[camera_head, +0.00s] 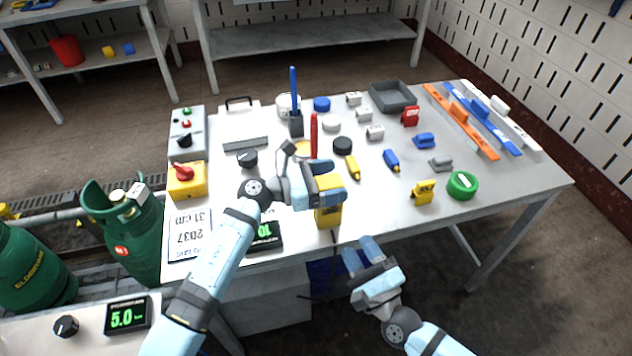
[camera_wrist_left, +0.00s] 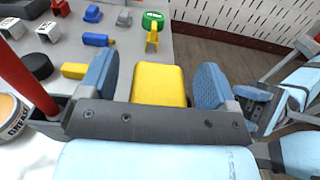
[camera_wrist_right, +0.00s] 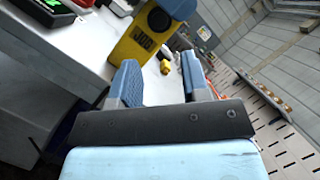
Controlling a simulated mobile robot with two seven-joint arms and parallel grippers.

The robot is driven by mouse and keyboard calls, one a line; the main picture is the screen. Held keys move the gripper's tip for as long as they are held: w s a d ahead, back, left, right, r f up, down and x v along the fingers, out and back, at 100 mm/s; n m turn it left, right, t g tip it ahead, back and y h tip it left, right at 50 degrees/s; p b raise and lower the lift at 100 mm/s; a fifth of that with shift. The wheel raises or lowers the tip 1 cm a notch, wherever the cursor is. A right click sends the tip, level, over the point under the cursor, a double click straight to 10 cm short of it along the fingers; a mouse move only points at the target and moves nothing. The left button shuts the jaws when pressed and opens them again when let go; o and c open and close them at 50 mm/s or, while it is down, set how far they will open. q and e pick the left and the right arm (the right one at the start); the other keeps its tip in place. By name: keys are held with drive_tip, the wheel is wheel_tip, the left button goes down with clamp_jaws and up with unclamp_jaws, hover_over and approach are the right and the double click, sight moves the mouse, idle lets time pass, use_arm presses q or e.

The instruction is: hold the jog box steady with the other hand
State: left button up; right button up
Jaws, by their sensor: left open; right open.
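The jog box (camera_head: 327,217) is a yellow box at the near edge of the table, partly covered by my left gripper (camera_head: 328,183) in the head view. In the left wrist view the yellow box (camera_wrist_left: 158,86) sits between the open fingers, with a gap on each side. My right gripper (camera_head: 361,255) is open and empty, lower and in front of the table edge. In the right wrist view the jog box (camera_wrist_right: 146,38) shows its lettered face beyond and above the open fingers, apart from them. A blue finger of my left gripper (camera_wrist_right: 178,8) overlaps its upper part.
A green-digit display (camera_head: 264,236) stands left of the jog box. A yellow stand (camera_head: 424,192) and green tape roll (camera_head: 462,185) are to the right. Bare tabletop (camera_head: 375,205) lies between.

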use_arm(q)
drive_tip(key=shift+d, duration=0.1)
drive_tip(key=c, duration=1.2)
drive_tip(key=o, duration=0.3)
drive_tip(key=shift+c, duration=0.9)
use_arm(e)
drive_tip(key=shift+c, duration=0.9)
clamp_jaws()
